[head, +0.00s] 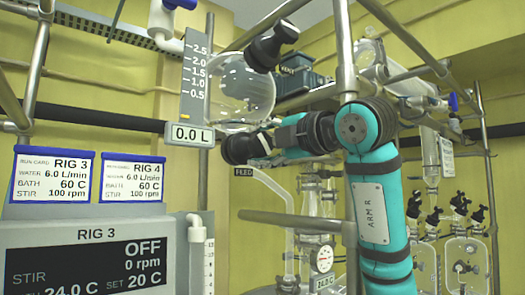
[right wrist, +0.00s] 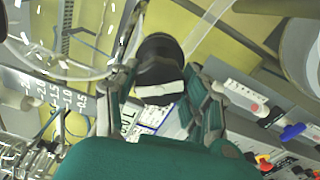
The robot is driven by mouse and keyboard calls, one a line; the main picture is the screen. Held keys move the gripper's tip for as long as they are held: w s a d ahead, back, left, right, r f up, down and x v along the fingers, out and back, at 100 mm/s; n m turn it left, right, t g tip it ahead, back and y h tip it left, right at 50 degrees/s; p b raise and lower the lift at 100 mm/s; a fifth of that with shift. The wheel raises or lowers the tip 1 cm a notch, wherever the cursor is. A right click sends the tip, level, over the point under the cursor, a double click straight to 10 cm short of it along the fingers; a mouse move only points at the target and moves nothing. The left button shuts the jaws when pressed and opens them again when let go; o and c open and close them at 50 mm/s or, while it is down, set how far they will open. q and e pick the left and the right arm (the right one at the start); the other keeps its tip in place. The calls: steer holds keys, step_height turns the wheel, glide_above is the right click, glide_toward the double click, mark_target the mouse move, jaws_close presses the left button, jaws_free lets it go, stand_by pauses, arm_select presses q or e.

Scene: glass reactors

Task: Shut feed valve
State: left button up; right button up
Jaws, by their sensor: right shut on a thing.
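The feed valve shows as a black knob (head: 237,149) under the round glass feed vessel (head: 246,90), just above a partly hidden label that seems to read FEED (head: 244,173). My right gripper (head: 264,143) reaches it from the right, with the arm level behind it. In the right wrist view the black knob (right wrist: 160,62) with a white band sits between the two fingers of my right gripper (right wrist: 157,98), which is shut on it. The valve's inner position is hidden. My left gripper is in neither view.
A second black knob (head: 272,46) sits above the vessel. The level scale (head: 196,75) has a 0.0 L display (head: 193,134). Metal posts and bars (head: 344,50) stand close around my right arm. The RIG 3 panel (head: 85,262) reads OFF, 0 rpm. More glassware (head: 463,257) stands at right.

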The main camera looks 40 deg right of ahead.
steer(key=m, duration=0.1)
steer(key=m+b, duration=0.1)
steer(key=m, duration=0.1)
steer(key=m+b, duration=0.1)
steer(key=m, duration=0.1)
steer(key=shift+a+f, duration=0.1)
steer(key=shift+f, duration=0.2)
steer(key=m+b, duration=0.2)
steer(key=m, duration=0.4)
steer(key=m+b, duration=0.1)
steer(key=m, duration=0.2)
steer(key=shift+a+m+b, duration=0.1)
steer(key=shift+m+b, duration=0.8)
steer(key=shift+m, duration=0.3)
steer(key=shift+m+b, duration=0.5)
steer(key=shift+m, duration=0.2)
steer(key=shift+r, duration=0.1)
